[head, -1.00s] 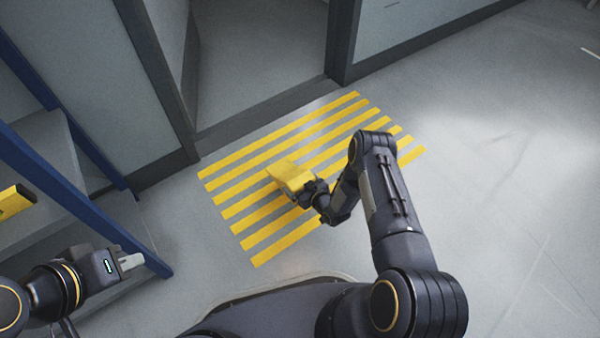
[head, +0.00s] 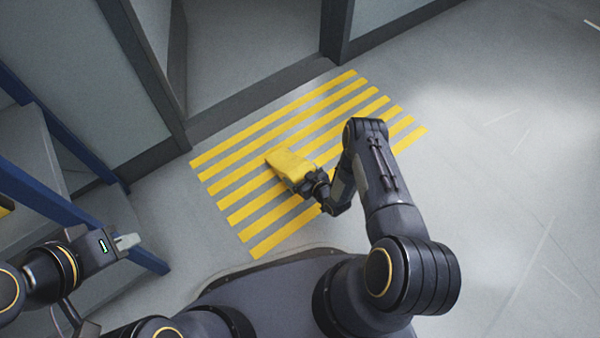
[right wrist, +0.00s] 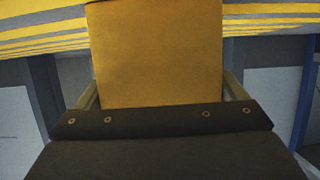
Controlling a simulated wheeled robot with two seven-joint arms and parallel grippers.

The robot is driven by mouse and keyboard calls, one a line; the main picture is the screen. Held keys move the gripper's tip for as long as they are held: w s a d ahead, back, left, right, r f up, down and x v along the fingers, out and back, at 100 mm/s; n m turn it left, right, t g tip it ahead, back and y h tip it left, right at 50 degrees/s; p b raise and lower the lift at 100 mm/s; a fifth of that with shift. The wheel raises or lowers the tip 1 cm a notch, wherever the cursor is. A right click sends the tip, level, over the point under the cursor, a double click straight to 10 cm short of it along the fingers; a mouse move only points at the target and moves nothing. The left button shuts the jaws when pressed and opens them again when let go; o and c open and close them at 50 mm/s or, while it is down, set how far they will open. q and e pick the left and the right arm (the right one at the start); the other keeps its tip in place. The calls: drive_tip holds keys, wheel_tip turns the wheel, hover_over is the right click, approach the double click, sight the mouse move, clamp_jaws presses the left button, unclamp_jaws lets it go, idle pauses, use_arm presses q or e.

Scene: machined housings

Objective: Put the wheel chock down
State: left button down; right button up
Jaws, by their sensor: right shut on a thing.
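The wheel chock (head: 288,166) is a yellow block held by my right gripper (head: 309,182) over the yellow-striped floor area (head: 257,220). In the right wrist view the chock (right wrist: 155,55) fills the space between the two fingers of my right gripper (right wrist: 160,92), which is shut on it. I cannot tell how far the chock is above the floor. My left gripper (head: 128,242) is at the lower left, away from the chock, with nothing seen in it; its finger gap is not clear.
A blue-framed shelf (head: 85,215) stands at the left, close to my left gripper. A dark-framed doorway (head: 250,50) lies behind the striped area. Grey floor (head: 490,180) on the right is clear.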

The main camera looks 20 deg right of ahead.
drive_tip(key=o, duration=1.1)
